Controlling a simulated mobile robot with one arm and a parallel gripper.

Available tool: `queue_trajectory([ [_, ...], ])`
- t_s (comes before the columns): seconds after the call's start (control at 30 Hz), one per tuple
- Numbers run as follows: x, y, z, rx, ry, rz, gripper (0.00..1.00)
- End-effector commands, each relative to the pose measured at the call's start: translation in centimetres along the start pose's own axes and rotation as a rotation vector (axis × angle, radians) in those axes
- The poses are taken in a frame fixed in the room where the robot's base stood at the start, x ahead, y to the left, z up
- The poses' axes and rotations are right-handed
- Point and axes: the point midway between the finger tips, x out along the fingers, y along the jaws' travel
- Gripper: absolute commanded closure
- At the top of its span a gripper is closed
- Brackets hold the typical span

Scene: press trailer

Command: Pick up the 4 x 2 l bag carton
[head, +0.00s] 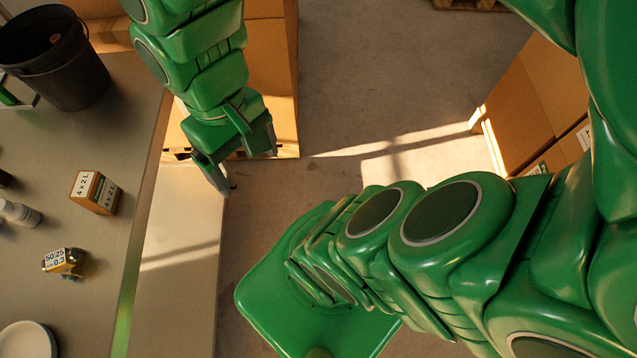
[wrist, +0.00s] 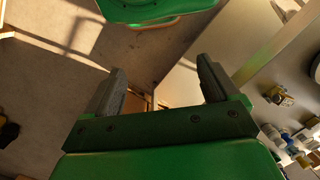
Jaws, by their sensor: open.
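The 4 x 2 L bag carton (head: 94,192) is a small brown box with white labelled faces. It stands on the grey table at the left of the head view, set in from the table's right edge. I cannot make it out for sure in the wrist view. My gripper (head: 250,170) hangs beyond the table's right edge, to the right of the carton and clear of it. In the wrist view the two grey fingers of my gripper (wrist: 161,75) are spread wide with nothing between them.
On the grey table (head: 135,120) are a black bucket (head: 55,62), a small gold item with a 50/25 label (head: 64,262), a white bottle (head: 18,212) and a white plate (head: 27,342). Table space right of the carton is clear. Large cardboard boxes (head: 530,95) stand at the right.

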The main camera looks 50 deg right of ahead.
Motion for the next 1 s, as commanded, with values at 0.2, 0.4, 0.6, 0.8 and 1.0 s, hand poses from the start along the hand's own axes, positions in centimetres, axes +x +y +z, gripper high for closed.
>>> queue_trajectory([
  [0.2,-0.1,1.7,0.0,0.049,0.0,0.048,0.12],
  [0.4,0.0,1.6,0.0,0.047,-0.001,0.047,0.06],
  [0.6,0.0,1.6,0.0,0.048,-0.001,0.047,0.06],
  [0.8,0.0,1.8,-0.5,0.077,-0.013,0.046,0.06],
  [1.0,0.0,0.0,-2.7,0.134,-0.055,-0.022,0.06],
])
